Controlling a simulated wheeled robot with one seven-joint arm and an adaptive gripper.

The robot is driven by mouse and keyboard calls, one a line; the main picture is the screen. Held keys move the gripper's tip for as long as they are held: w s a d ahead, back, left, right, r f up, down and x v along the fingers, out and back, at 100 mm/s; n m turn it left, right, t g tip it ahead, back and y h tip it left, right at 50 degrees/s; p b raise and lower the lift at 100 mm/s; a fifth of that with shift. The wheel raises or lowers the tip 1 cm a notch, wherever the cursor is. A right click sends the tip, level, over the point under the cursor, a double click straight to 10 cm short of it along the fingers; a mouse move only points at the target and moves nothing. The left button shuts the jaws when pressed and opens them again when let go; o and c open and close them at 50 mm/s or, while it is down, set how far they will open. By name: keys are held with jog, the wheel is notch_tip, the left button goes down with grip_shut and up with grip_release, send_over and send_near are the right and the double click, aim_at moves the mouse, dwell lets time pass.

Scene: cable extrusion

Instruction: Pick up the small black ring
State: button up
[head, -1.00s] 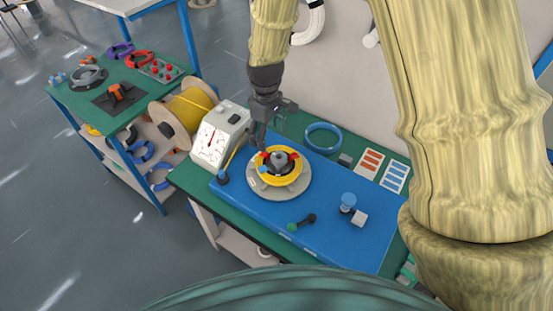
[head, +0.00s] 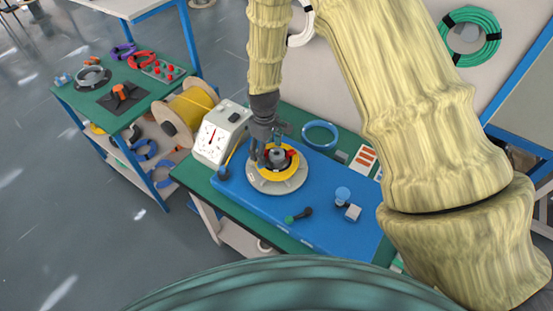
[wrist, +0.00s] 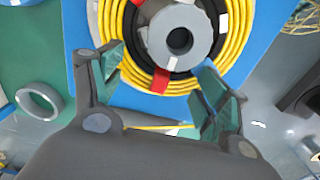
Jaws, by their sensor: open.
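A round holder (head: 290,187) on the blue mat bears a yellow coil (head: 264,175) with a grey hub (head: 277,157) in its middle. In the wrist view a black ring-shaped band (wrist: 185,77) surrounds the grey hub (wrist: 180,40), inside the yellow coil (wrist: 235,45). I cannot tell whether this band is the loose small black ring. My gripper (head: 258,161) is open, over the near-left part of the coil. In the wrist view its fingers (wrist: 162,62) stand apart with nothing held, in front of the coil's lower edge.
A white gauge box (head: 220,135) and a yellow cable spool (head: 188,107) stand left. A blue ring (head: 321,135) lies behind. A green-handled tool (head: 298,215) and a small white block (head: 352,212) lie on the mat. A grey ring (wrist: 40,100) shows at left.

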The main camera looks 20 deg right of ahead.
jog(key=shift+s+r, duration=0.1)
jog(key=shift+s, duration=0.15)
jog(key=shift+w, duration=0.15)
jog(key=c, duration=0.7)
jog(key=shift+s, duration=0.2)
jog(key=c, duration=0.6)
grip_shut()
jog(key=shift+s, duration=0.1)
